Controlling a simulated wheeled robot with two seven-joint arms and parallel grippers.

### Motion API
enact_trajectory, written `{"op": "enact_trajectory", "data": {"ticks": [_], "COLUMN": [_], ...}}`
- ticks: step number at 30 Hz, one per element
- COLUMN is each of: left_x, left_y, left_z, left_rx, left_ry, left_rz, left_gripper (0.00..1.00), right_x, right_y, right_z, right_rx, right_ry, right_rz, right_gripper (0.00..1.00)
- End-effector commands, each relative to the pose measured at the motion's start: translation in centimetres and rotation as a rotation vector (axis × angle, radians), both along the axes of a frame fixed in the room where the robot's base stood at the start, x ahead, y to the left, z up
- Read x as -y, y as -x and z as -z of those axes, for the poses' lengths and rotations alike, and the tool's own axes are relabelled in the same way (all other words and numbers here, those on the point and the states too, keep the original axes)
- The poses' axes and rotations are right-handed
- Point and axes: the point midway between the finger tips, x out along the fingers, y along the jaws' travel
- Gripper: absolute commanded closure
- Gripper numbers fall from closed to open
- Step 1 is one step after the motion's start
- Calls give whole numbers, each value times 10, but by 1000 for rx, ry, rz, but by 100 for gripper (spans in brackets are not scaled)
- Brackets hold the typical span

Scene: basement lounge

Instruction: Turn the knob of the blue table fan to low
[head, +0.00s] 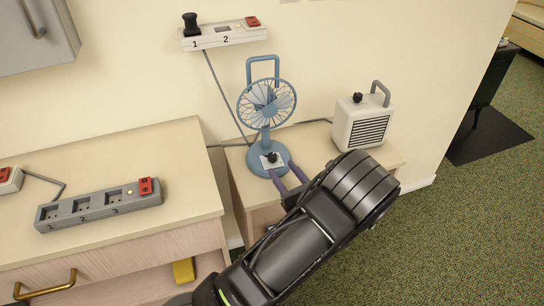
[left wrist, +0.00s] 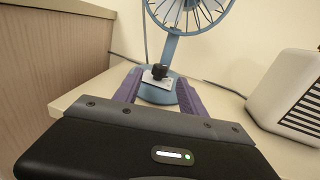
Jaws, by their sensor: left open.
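The blue table fan (head: 266,107) stands upright on a low wooden cabinet, its round cage facing forward; it also shows in the left wrist view (left wrist: 172,50). Its black knob (head: 272,157) sits on a pale plate on the front of the fan's base. In the left wrist view the knob (left wrist: 159,71) shows between the purple fingers. My left gripper (head: 285,173) is open and empty, its fingertips just in front of the fan base, one on each side of the knob. I cannot tell whether the fingers touch it. My right gripper is not in view.
A white heater (head: 362,121) stands right of the fan on the low cabinet (head: 398,157). A wall power strip (head: 224,35) holds a black plug. A grey power strip (head: 98,204) lies on the higher dresser (head: 150,150) at left. Open carpet lies at right.

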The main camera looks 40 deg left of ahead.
Motion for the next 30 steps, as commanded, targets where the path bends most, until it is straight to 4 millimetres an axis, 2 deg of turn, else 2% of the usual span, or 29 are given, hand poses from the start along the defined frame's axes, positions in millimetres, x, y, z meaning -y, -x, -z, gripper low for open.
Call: {"op": "enact_trajectory", "data": {"ticks": [16, 26, 30], "left_x": [-63, -68, -67], "left_y": [-31, -34, -33], "left_z": [0, 0, 0], "left_rx": [0, 0, 0], "left_ry": [-1, -1, -1], "left_rz": [-1, 1, 1], "left_gripper": [52, 52, 62], "right_x": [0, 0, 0], "right_y": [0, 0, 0], "right_z": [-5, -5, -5], "right_rx": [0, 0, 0], "right_ry": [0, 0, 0], "right_rz": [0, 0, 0], "right_gripper": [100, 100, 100]}}
